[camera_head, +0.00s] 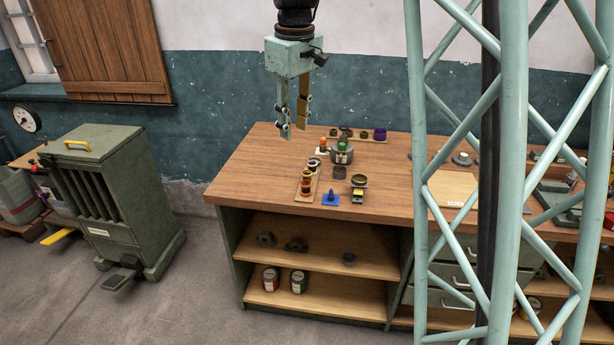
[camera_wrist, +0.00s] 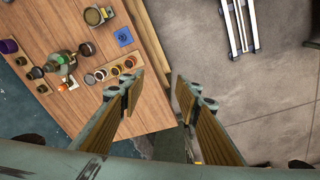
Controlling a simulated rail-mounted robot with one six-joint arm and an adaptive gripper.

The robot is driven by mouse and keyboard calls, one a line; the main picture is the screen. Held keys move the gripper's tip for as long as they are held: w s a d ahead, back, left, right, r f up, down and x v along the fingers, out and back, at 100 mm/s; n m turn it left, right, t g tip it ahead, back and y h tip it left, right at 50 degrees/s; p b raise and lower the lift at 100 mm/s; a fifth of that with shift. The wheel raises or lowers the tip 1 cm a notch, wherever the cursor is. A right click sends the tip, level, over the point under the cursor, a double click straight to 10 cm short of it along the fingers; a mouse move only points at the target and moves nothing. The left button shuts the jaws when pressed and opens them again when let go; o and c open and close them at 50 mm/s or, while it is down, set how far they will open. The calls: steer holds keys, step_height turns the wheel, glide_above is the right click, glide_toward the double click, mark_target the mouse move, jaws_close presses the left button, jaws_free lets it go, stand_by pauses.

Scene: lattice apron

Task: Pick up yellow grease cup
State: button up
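A small yellow object (camera_head: 357,196) sits near the bench's front edge, beneath a dark, brass-topped round piece (camera_head: 359,180). It is too small for me to tell whether this is the yellow grease cup. In the wrist view a round piece with a yellowish top (camera_wrist: 93,16) shows at the upper left. My gripper (camera_head: 293,127) hangs above the bench's left part, pointing down, left of these pieces and higher. In the wrist view my gripper (camera_wrist: 158,85) has its two fingers wide apart with nothing between them.
A wooden strip (camera_head: 306,186) holds several small cups. A blue piece on a blue mat (camera_head: 331,199) stands beside it. A grey-green pot (camera_head: 341,154) and more cups stand behind. The bench top (camera_head: 250,170) is bare at left. A green cabinet (camera_head: 115,195) stands left.

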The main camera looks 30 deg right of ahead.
steer(key=w+d+f+n+p, duration=0.1)
steer(key=w+d+f+p, duration=0.1)
steer(key=w+d+f, duration=0.3)
steer(key=w+d+f+p, duration=0.2)
steer(key=w+f, duration=0.1)
steer(key=w, duration=0.4)
steer(key=n+g+p, duration=0.1)
steer(key=n+p, duration=0.1)
steer(key=p, duration=0.2)
glide_above(307, 173)
step_height(307, 173, down, 10)
steer(key=r, duration=0.1)
steer(key=shift+w+d+f, duration=0.1)
steer(key=shift+f, duration=0.25)
steer(key=shift+f, duration=0.1)
steer(key=shift+f, duration=4.2)
steer(key=shift+f, duration=0.1)
steer(key=shift+f+p, duration=0.45)
steer(key=shift+f, duration=2.05)
steer(key=shift+c, duration=0.2)
